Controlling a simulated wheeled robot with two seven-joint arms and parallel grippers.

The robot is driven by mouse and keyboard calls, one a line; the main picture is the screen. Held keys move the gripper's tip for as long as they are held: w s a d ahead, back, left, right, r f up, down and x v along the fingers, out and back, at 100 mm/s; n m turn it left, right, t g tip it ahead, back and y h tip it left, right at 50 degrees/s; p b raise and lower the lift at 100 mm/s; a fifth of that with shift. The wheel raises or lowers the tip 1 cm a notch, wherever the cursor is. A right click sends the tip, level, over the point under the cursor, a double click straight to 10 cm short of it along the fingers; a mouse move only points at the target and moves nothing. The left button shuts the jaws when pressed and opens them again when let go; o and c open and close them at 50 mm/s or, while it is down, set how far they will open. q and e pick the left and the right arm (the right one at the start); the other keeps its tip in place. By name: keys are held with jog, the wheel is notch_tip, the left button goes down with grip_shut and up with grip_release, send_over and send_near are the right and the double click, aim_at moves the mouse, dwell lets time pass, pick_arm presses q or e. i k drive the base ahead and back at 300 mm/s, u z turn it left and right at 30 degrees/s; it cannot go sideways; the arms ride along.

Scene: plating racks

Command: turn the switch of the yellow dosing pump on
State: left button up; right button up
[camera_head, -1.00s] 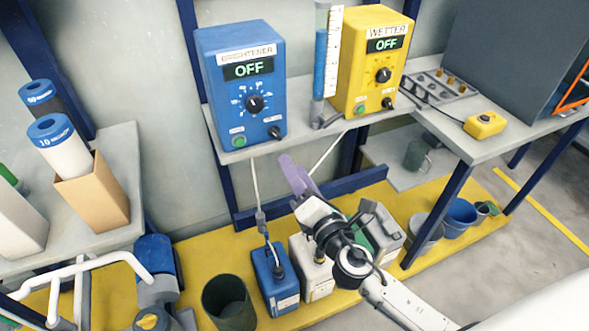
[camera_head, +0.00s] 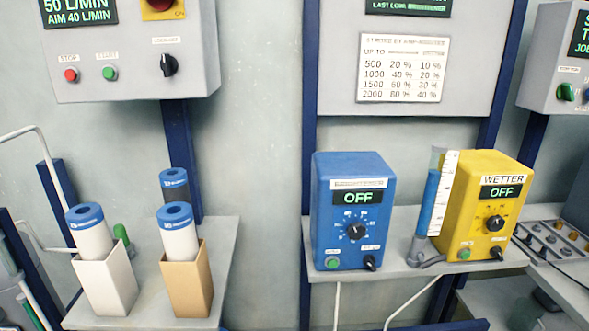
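The yellow dosing pump (camera_head: 462,214) stands upright on the grey shelf at the right, labelled WETTER. Its display (camera_head: 501,192) reads OFF. A large black dial (camera_head: 495,223) is on its front, with a green button (camera_head: 464,254) at the lower left and a small black switch (camera_head: 496,253) at the lower right. The label by the switch is too small to read. Neither gripper shows in the view. A pale piece at the bottom edge, below the pump, is too cut off to identify.
A blue pump (camera_head: 352,210), also showing OFF, stands left of the yellow one. A clear cylinder of blue liquid (camera_head: 428,202) is between them. The shelf (camera_head: 400,258) has narrow bare room in front. Cartons with filter cartridges (camera_head: 186,288) stand at the left.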

aim_at(496, 252)
jog(key=z, duration=1.5)
jog(key=k, duration=0.2)
jog(key=z, duration=0.65)
jog(key=i, duration=0.5)
jog(key=z, duration=0.05)
